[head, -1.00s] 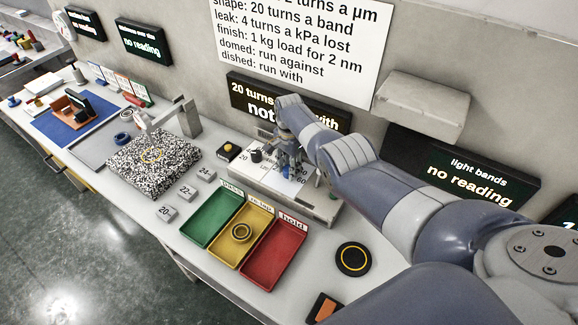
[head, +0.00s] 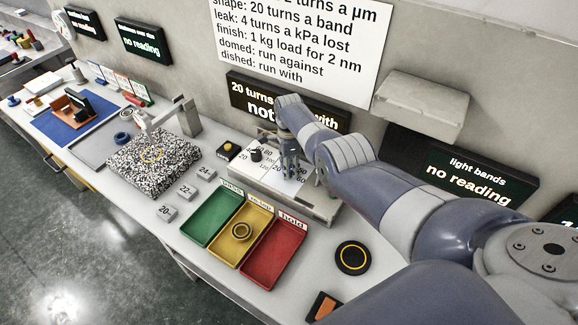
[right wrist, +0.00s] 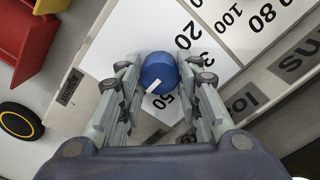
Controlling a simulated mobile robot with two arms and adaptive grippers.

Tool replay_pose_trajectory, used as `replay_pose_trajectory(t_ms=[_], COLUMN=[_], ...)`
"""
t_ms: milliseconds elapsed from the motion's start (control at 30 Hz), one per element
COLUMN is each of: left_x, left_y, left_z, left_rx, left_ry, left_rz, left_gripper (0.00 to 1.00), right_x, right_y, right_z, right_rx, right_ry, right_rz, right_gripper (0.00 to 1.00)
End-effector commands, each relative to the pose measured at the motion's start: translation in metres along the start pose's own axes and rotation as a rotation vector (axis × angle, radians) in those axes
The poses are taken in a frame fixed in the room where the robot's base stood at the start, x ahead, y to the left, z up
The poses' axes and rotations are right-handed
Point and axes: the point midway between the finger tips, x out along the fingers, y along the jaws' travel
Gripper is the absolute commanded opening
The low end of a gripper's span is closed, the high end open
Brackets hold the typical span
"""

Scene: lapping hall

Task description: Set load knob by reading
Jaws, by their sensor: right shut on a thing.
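A blue knob (right wrist: 159,72) with a white pointer mark sits on a white dial face with printed numbers. In the right wrist view the pointer aims down and left, with a "50" beside it. My right gripper (right wrist: 160,78) is shut around the knob, a finger on each side. In the head view my right gripper (head: 304,180) is at the control panel (head: 318,204), and hides the blue knob and part of the dial. A dark knob (head: 256,154) stands at the panel's left. My left gripper is not in view.
Green (head: 212,221), yellow (head: 232,252) and red (head: 273,255) trays lie in front of the panel; a ring sits in the yellow one. A speckled plate (head: 152,172) lies left. The light bands display (head: 468,175) says "no reading". My arm partly covers another display (head: 250,97).

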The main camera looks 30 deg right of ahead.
Motion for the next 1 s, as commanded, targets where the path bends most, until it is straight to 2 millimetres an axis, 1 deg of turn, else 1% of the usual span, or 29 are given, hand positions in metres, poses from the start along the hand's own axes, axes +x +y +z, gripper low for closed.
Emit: replay_pose_trajectory(t_ms=[33, 367, 400, 467, 500, 800, 1000], left_x=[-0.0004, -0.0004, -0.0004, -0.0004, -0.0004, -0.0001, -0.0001], left_y=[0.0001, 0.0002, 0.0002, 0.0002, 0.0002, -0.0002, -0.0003], left_z=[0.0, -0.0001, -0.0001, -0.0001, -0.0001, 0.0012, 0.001], left_rx=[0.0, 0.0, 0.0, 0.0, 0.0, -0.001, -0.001], left_ry=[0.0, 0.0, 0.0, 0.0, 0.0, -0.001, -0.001], left_rz=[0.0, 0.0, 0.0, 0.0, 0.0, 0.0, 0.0], left_gripper=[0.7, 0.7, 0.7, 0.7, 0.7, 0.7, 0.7], right_x=[-0.0041, -0.0042, -0.0042, -0.0041, -0.0037, -0.0015, -0.0064], right_y=[-0.0042, -0.0044, -0.0044, -0.0042, -0.0039, -0.0015, -0.0016], right_z=[-0.0011, -0.0011, -0.0011, -0.001, -0.001, -0.0003, 0.0], right_rx=[0.005, 0.009, 0.008, 0.008, 0.008, 0.006, 0.006], right_ry=[0.001, 0.0, 0.0, 0.0, 0.0, -0.001, -0.001], right_rz=[-0.012, -0.012, -0.012, -0.011, -0.01, -0.004, -0.004], right_gripper=[0.08, 0.08, 0.34, 0.48, 0.52, 0.52, 0.52])
